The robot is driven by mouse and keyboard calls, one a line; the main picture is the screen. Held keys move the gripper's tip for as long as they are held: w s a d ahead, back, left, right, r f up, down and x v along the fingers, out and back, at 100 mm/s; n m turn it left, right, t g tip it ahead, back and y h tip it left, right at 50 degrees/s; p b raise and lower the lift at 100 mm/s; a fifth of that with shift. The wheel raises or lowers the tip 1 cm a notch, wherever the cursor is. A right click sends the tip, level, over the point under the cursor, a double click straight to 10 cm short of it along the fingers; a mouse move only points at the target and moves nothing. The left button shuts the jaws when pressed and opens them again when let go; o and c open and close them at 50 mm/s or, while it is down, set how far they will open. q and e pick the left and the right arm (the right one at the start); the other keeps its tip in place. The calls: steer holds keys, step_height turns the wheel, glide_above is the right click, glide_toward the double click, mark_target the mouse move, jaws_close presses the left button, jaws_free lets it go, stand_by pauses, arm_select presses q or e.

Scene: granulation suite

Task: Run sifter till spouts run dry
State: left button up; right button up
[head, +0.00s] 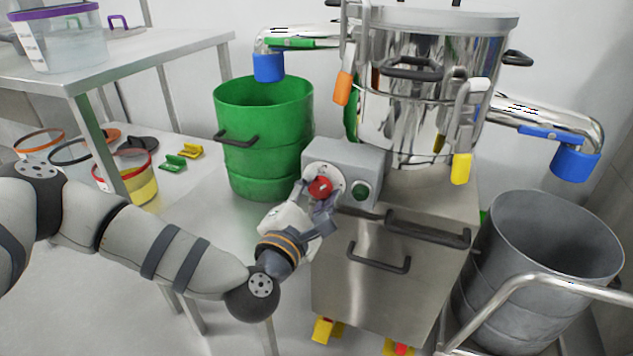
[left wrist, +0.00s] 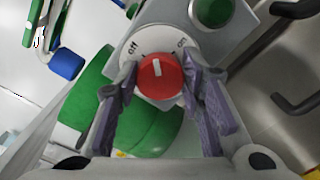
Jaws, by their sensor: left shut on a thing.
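The steel sifter (head: 428,125) stands on a steel cabinet base with a grey control box (head: 368,163). The box carries a red knob (head: 320,187) and a green button (head: 360,190). My left gripper (head: 318,200) is shut on the red knob, which shows between its purple-grey fingers (left wrist: 162,95) in the left wrist view. The knob's white mark points up, between "off" at left and "on" at right. The left spout (head: 268,66) ends in a blue sleeve above the green drum (head: 262,115). The right spout (head: 575,160) ends above the grey drum (head: 550,240). No material shows at either spout. My right gripper is out of view.
A steel table (head: 140,60) at left holds a purple-rimmed clear tub (head: 62,45). Several colour-rimmed containers and green and yellow clamps (head: 182,158) lie on a lower surface. A cart rail (head: 530,285) borders the grey drum. The cabinet has black handles (head: 378,262).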

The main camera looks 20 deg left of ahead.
arm_select(q)
steer(key=m+p, duration=0.3)
steer(key=m, duration=0.2)
steer(key=shift+r+m, duration=0.15)
steer(key=shift+m, duration=0.15)
steer(key=shift+m+p, duration=1.25)
steer(key=shift+m, duration=0.65)
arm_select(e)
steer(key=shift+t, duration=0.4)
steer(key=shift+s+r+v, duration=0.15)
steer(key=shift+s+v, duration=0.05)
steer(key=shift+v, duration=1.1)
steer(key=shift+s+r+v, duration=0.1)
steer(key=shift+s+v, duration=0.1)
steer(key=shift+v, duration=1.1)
arm_select(q)
steer(key=shift+f, duration=0.2)
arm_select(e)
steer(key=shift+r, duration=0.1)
arm_select(q)
steer(key=o, duration=1.1)
steer(key=shift+o, duration=0.2)
steer(key=s, duration=1.2)
steer(key=shift+a, duration=0.25)
